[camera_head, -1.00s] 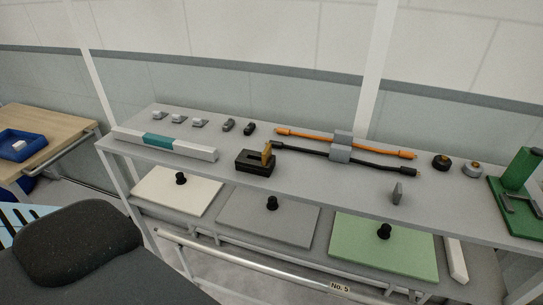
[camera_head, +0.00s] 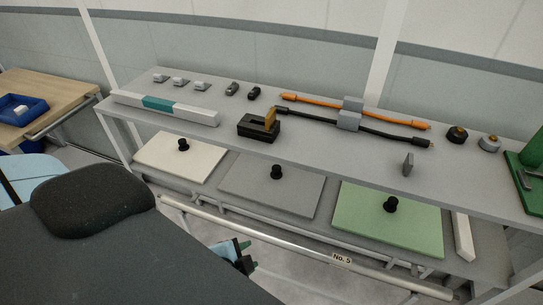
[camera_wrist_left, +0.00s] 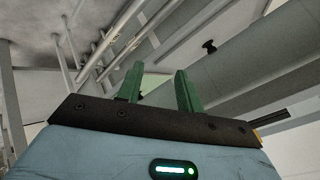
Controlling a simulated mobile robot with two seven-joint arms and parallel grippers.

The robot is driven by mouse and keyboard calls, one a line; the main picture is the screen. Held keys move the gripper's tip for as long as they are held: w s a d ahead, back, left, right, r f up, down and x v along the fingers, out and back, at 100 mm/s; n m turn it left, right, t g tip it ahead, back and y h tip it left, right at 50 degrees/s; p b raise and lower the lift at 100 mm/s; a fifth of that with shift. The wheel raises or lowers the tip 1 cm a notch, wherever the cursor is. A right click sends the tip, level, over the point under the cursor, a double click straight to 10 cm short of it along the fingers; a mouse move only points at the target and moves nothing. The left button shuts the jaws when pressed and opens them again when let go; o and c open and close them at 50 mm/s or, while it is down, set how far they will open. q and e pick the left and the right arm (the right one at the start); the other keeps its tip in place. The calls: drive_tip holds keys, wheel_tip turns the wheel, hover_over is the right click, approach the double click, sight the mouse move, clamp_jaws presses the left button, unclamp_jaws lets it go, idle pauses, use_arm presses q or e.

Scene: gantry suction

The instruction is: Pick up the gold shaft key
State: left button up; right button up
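The gold shaft key (camera_head: 270,117) stands upright in a black slotted block (camera_head: 257,131) on the grey bench top, left of the middle in the head view. My left gripper (camera_head: 249,255) is low in front of the bench, below the top and the coloured panels, well apart from the key. In the left wrist view its two green fingers (camera_wrist_left: 159,85) are spread with nothing between them. The key does not show in the left wrist view. My right gripper is not in view.
A white-and-teal bar (camera_head: 160,105) lies left of the block. Orange (camera_head: 393,119) and black (camera_head: 392,133) cables run to its right through grey clamps. A front rail (camera_head: 300,243) and white (camera_head: 185,163), grey (camera_head: 270,190) and green (camera_head: 390,225) panels lie below the top.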

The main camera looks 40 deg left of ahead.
use_arm(q)
drive_tip(key=w+d+r+m+t+h, duration=0.45)
drive_tip(key=w+r+m, duration=0.3)
drive_tip(key=r, duration=0.25)
drive_tip(key=w+d+r+m+t+h, duration=0.35)
drive_tip(key=w+r+m+t, duration=0.3)
drive_tip(key=r+m, duration=0.35)
drive_tip(key=d+r+m+g+h, duration=0.4)
drive_tip(key=d+r+m+h, duration=0.3)
drive_tip(key=m, duration=0.5)
drive_tip(key=m+g+y, duration=1.2)
drive_tip(key=m+y, duration=0.3)
drive_tip(key=m, duration=1.6)
approach(270, 113)
wheel_tip(270, 113, down, 2)
drive_tip(key=a, duration=0.1)
drive_tip(key=shift+w+d+x, duration=0.15)
drive_tip(key=shift+x, duration=1.25)
drive_tip(key=shift+w+d+x, duration=0.15)
drive_tip(key=shift+x, duration=1.25)
drive_tip(key=shift+w+d+x, duration=0.15)
drive_tip(key=shift+x, duration=1.2)
drive_tip(key=shift+r, duration=0.1)
